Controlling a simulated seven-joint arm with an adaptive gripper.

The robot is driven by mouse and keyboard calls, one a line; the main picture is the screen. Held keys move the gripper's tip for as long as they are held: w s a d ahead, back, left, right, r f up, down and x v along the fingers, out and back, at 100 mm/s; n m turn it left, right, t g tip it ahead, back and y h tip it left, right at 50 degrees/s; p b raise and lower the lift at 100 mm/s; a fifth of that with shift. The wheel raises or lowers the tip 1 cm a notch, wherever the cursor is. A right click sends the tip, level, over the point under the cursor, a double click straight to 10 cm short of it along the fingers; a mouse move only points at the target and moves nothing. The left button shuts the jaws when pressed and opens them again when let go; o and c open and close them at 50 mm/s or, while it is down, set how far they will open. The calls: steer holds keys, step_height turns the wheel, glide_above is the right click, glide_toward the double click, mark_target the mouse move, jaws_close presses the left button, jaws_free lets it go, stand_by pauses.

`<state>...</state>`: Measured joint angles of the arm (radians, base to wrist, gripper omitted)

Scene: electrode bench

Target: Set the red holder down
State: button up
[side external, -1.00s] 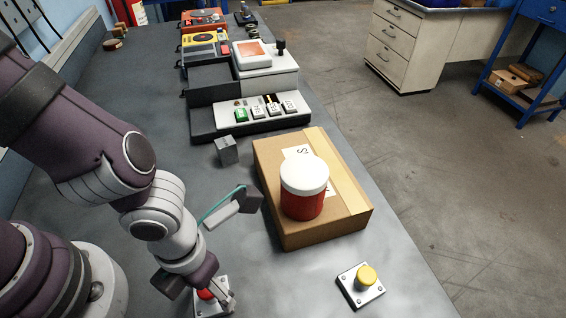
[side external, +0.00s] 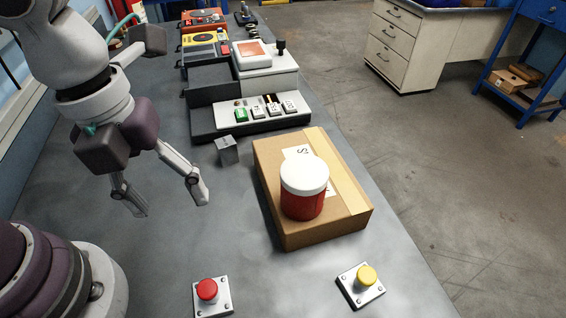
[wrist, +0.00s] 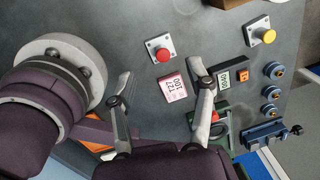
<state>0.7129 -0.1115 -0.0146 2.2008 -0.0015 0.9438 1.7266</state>
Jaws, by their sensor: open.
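The red holder (side external: 208,290) is a red round knob on a square silver plate with corner screws, standing upright on the grey bench at the front of the side view. It also shows in the wrist view (wrist: 160,49), just past the fingertips. My gripper (side external: 170,204) is open and empty, raised above the bench behind and left of the red holder in the side view. The holder is clear of both fingers.
A similar yellow holder (side external: 366,278) stands to the right. A cardboard box (side external: 290,235) carries a red jar (side external: 303,200) with a white lid. A small grey block (side external: 227,151) stands behind. In the wrist view, a pink card (wrist: 172,87) and a small display (wrist: 230,77) lie nearby.

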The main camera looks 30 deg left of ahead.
steer(key=w+a+r+n+t, duration=0.1)
steer(key=a+n, duration=0.5)
steer(key=n, duration=0.8)
steer(key=a+r+n+t, duration=0.3)
steer(key=a+n, duration=0.4)
steer(key=n, duration=0.7)
steer(key=shift+w+r+t+y, duration=0.3)
steer(key=shift+w+y, duration=0.05)
steer(key=shift+y, duration=0.05)
